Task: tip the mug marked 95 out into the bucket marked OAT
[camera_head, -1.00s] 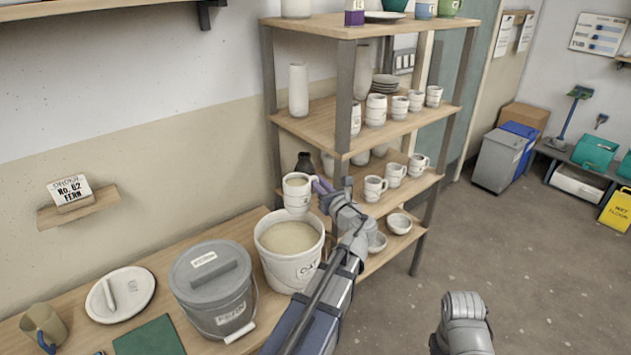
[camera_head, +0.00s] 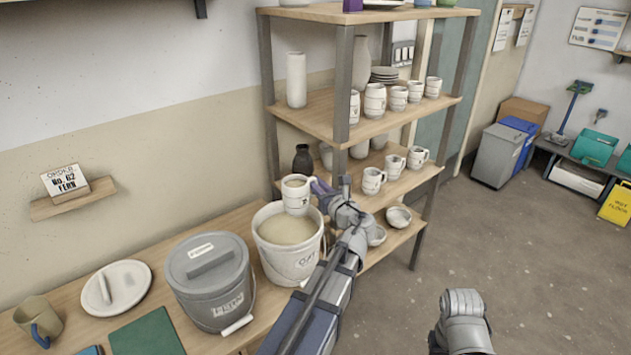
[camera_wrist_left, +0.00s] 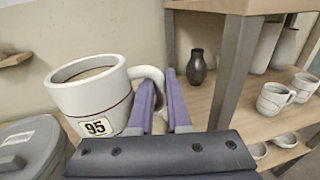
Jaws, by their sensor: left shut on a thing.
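The mug marked 95 (camera_head: 296,196) is white with a thin dark band; its label reads clearly in the left wrist view (camera_wrist_left: 88,100). It is roughly upright, and beige shows inside its rim. My left gripper (camera_head: 318,188) is shut on its handle, with purple fingers on either side in the left wrist view (camera_wrist_left: 160,105). The bucket marked OAT (camera_head: 289,264) is white, open and holds beige glaze. In the head view the mug overlaps the far part of its opening; their exact height gap is unclear. My right gripper is out of view; only part of that arm shows.
A grey lidded bucket (camera_head: 208,275) stands left of the OAT bucket on the wooden bench. A shelf post (camera_head: 343,85) rises close behind my gripper.

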